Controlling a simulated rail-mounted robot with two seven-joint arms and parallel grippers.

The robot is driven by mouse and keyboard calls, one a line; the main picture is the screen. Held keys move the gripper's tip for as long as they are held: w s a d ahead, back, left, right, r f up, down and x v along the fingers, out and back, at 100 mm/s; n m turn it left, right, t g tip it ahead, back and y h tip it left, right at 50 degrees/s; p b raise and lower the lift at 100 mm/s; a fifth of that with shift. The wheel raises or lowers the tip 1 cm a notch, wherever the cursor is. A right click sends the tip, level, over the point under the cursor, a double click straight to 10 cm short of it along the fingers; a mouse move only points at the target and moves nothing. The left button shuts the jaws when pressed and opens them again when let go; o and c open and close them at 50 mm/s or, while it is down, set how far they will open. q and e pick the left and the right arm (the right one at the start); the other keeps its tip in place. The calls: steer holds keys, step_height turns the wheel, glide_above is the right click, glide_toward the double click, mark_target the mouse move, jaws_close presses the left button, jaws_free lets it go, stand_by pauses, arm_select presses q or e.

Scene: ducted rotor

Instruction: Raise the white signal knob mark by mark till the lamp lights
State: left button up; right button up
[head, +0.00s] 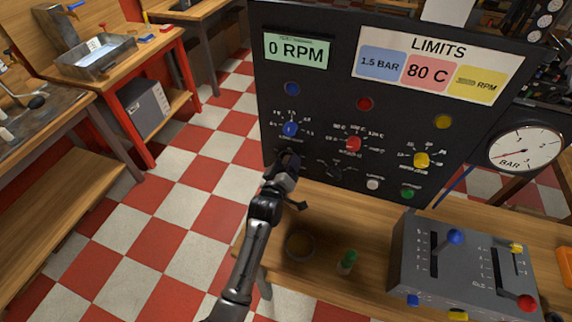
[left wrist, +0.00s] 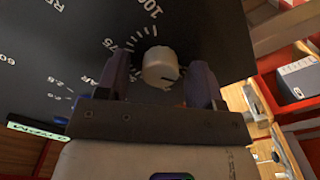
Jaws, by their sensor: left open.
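The white signal knob (left wrist: 160,65) shows in the left wrist view on the black panel, with a printed scale of marks and numbers around it. My left gripper (left wrist: 160,80) is open, one finger on each side of the knob; I cannot tell whether the fingers touch it. In the head view my left gripper (head: 287,162) is at the lower left of the panel (head: 325,85) and hides the knob. The panel carries a blue lamp (head: 291,88), a red lamp (head: 364,104) and a yellow lamp (head: 443,121), all looking unlit. My right gripper is out of view.
Blue (head: 290,129), red (head: 353,144) and yellow (head: 421,160) knobs sit along the panel. Below are a white button (head: 372,184) and a green button (head: 407,193). A grey lever box (head: 460,270) stands on the bench at right. The display (head: 297,49) reads 0 RPM.

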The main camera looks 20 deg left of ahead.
arm_select(q)
steer(key=shift+c, duration=0.3)
steer(key=c, duration=0.9)
steer(key=shift+o, duration=0.2)
steer(key=shift+m+p, duration=2.45)
steer(key=shift+m, duration=2.35)
steer(key=o, duration=0.9)
